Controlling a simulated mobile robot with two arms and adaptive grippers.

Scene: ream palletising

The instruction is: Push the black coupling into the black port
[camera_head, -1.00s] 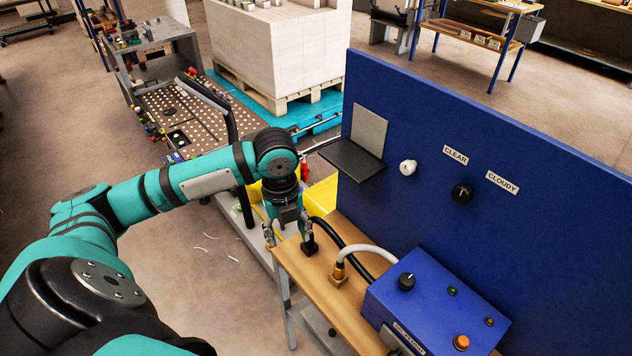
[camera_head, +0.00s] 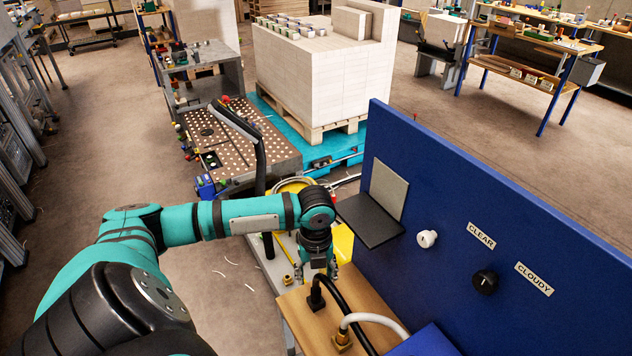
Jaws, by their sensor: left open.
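The black coupling (camera_head: 316,301) is a small dark block at the end of a thick black hose (camera_head: 338,292), on the wooden bench top (camera_head: 303,316) near its left edge. My left gripper (camera_head: 317,276) points down just behind the coupling in the head view. Its fingers are apart with nothing seen between them. Whether a finger touches the coupling or hose I cannot tell. My right gripper is not in view.
A brass coupling (camera_head: 342,341) on a white hose (camera_head: 372,319) stands close by on the bench. A yellow bin (camera_head: 343,243) is behind the gripper.

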